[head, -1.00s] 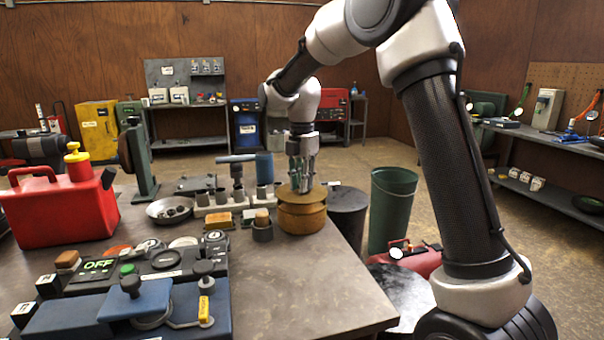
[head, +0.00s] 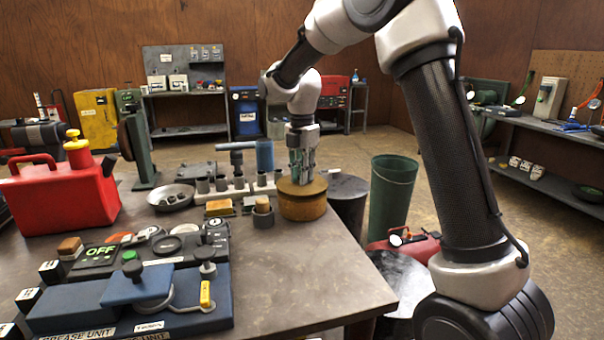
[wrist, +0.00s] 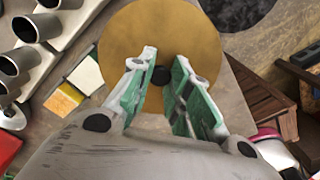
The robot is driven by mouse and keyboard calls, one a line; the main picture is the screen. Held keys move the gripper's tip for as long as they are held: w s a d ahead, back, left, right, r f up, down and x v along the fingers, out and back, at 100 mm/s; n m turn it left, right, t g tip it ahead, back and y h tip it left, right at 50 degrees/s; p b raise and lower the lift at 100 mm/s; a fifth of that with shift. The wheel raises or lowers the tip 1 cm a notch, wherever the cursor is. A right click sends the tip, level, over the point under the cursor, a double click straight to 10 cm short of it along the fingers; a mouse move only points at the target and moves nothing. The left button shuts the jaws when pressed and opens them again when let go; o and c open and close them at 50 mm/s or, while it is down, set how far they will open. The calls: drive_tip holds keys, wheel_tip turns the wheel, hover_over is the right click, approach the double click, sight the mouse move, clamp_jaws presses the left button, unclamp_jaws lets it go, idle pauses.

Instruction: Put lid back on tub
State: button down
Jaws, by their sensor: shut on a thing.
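The round tan-brown tub (head: 303,209) stands near the table's far right edge in the head view. Its flat round lid (head: 287,188) lies level over the tub's top, with no gap that I can make out between them. In the wrist view the lid (wrist: 125,40) is a plain disc with a small dark knob (wrist: 162,76) at its centre. My gripper (head: 302,178) points straight down above the lid, its fingers shut on the knob. The lid hides the inside of the tub.
A red fuel can (head: 62,200) and blue grease unit (head: 130,305) are further left. The table's front right is clear.

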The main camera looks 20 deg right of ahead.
drive_tip(key=shift+f, duration=0.65)
idle(0.4)
drive_tip(key=c, duration=1.6)
unclamp_jaws()
drive_tip(key=shift+r, duration=5.5)
